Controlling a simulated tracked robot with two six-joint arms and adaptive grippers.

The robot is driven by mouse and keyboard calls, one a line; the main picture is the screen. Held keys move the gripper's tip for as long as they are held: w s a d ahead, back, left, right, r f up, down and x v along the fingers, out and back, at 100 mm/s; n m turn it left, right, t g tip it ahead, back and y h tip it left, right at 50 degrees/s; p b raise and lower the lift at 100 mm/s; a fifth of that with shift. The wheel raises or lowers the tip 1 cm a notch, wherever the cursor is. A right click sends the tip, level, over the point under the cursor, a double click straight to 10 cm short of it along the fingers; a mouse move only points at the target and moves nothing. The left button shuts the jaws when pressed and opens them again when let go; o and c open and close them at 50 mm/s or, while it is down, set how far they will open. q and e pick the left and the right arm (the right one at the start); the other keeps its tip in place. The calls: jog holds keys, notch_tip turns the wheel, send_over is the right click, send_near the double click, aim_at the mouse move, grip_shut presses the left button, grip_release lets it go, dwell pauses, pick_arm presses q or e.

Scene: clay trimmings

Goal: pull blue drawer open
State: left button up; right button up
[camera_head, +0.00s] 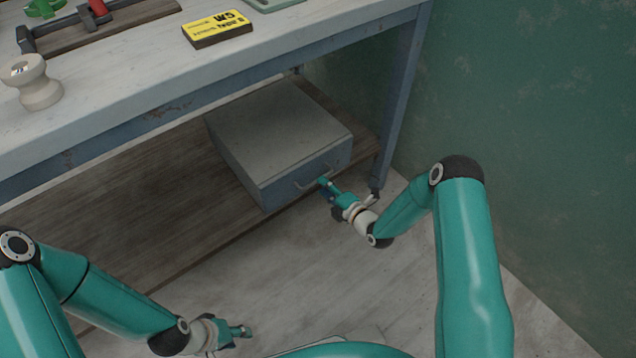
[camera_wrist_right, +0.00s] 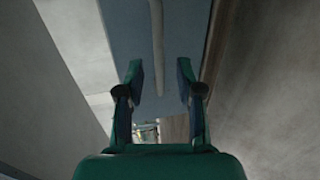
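The blue drawer (camera_head: 285,187) is the front of a grey box (camera_head: 275,125) on the shelf under the workbench. It looks closed, flush with the box. Its curved metal handle (camera_head: 308,184) stands out from the front. My right gripper (camera_head: 327,187) is at the handle's right end. In the right wrist view, my right gripper (camera_wrist_right: 160,75) is open, and the handle bar (camera_wrist_right: 157,40) runs lengthwise between its fingertips, with gaps on both sides. My left gripper (camera_head: 243,334) is low in the head view, away from the drawer; its finger opening is unclear.
The workbench top (camera_head: 120,85) overhangs the box. It carries a white spool (camera_head: 33,82), a yellow labelled block (camera_head: 217,29) and a clamp-like tool. A bench leg (camera_head: 397,100) stands right of the box, before the green wall (camera_head: 530,120). The floor (camera_head: 300,270) in front is clear.

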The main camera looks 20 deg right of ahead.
jog(key=shift+b+x, duration=0.45)
jog(key=shift+x, duration=1.8)
grip_shut()
